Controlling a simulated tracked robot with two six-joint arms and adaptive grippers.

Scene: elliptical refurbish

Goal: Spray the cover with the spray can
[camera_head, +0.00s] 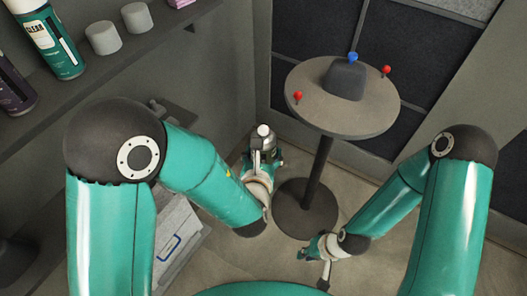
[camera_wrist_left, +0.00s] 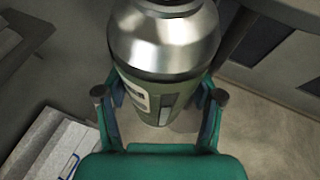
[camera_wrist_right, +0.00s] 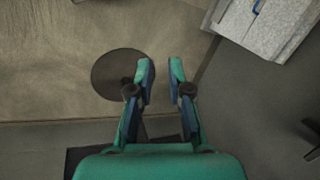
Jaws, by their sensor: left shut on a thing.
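My left gripper (camera_wrist_left: 160,108) is shut on a green spray can (camera_wrist_left: 158,85) with a silver shoulder. The fingers sit on both sides of its body. In the head view the can (camera_head: 264,145) is upright with its white top up, left of the round table. A dark grey block (camera_head: 345,80), which looks like the cover, sits on the round tabletop, apart from the can. My right gripper (camera_wrist_right: 160,80) is empty, with a small gap between its fingers.
The round table (camera_head: 325,112) stands on one column with a disc base (camera_head: 304,210). Red-headed pins (camera_head: 298,97) stand on it, and a blue one (camera_head: 352,58) is at the block. Shelves at left hold cans (camera_head: 48,40) and grey cylinders (camera_head: 103,38). A grey box (camera_head: 180,240) is below.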

